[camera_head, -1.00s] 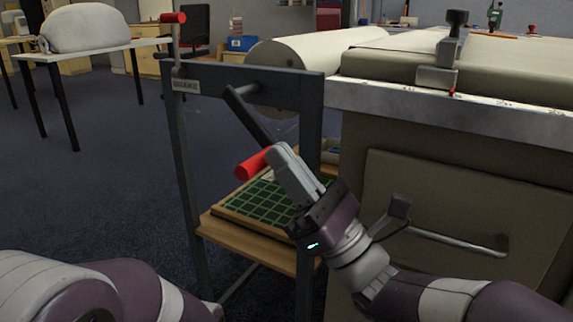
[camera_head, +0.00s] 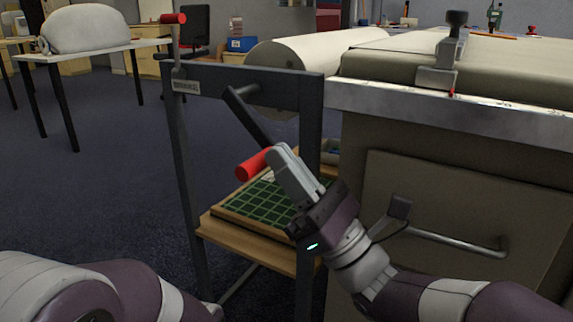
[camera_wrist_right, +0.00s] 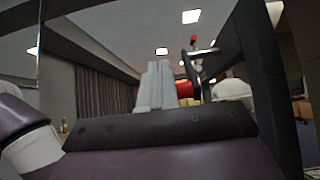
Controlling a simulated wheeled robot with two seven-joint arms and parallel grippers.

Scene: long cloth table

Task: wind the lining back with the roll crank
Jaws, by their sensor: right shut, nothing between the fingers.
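The roll crank's dark arm (camera_head: 248,115) slopes down from the grey stand's top bar to a red handle (camera_head: 252,164). The handle also shows in the wrist view (camera_wrist_right: 186,89), partly behind the fingers. The white roll of lining (camera_head: 310,50) lies behind the stand. My right gripper (camera_head: 280,153) is shut and empty, with its fingertips right beside the handle's right end. I cannot tell whether they touch it. Its fingers also show in the wrist view (camera_wrist_right: 157,80). My left arm is at the lower left, with its gripper out of the picture.
The grey stand (camera_head: 184,160) carries a second red-handled lever (camera_head: 173,18) at its top left. A wooden shelf (camera_head: 245,242) with a green gridded board (camera_head: 262,205) sits low in it. The long table (camera_head: 460,115), with a clamp and a side rail (camera_head: 455,241), stands to the right.

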